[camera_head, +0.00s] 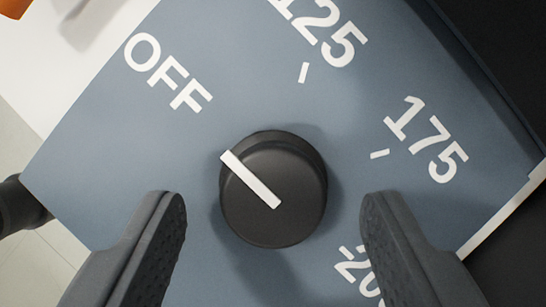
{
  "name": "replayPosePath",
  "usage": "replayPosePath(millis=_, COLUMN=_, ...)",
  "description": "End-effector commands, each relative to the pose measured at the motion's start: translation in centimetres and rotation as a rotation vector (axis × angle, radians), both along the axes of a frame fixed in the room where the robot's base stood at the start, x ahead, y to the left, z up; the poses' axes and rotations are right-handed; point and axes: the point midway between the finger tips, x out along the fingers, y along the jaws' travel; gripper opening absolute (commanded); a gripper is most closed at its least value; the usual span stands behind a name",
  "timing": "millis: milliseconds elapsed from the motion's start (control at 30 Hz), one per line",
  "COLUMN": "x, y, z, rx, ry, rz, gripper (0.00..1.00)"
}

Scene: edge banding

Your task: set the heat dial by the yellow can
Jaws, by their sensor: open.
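The heat dial (273,190) is a round black knob with a white pointer bar, on a blue-grey panel (110,150). The bar points up and left, toward the white OFF mark (168,73). Other white marks are 125 (322,30) above, 175 (426,140) at the right, and a partly hidden one starting with 20 (358,272) at the lower right. My gripper (272,205) is open, with one finger on each side of the dial and a gap to it on both sides. The yellow can is not in view.
A small orange thing (14,8) shows at the top left corner, on or over a white surface (65,75). Dark surfaces lie beyond the panel at the upper right and lower right. A dark rounded part (18,205) shows at the left edge, with pale tiled floor below.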

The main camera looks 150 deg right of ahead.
Motion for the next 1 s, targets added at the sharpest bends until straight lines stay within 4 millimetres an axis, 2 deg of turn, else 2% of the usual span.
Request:
replayPosePath(millis=133, x=0.32, y=0.22, z=-0.91, rx=0.001, ry=0.0, rz=0.0, gripper=0.56)
replayPosePath(millis=433, x=0.41, y=0.19, z=-1.09, rx=-0.001, ry=-0.002, rz=-0.001, gripper=0.56)
replayPosePath(millis=467, x=0.41, y=0.18, z=-1.08, rx=-0.001, ry=-0.002, rz=-0.001, gripper=0.53)
replayPosePath(millis=600, x=0.4, y=0.18, z=-1.07, rx=-0.001, ry=-0.002, rz=-0.001, gripper=0.14)
replayPosePath(millis=633, x=0.4, y=0.17, z=-1.06, rx=-0.001, ry=-0.002, rz=-0.001, gripper=0.11)
replayPosePath(millis=1000, x=0.38, y=0.14, z=-1.1, rx=-0.005, ry=-0.003, rz=-0.047, gripper=0.11)
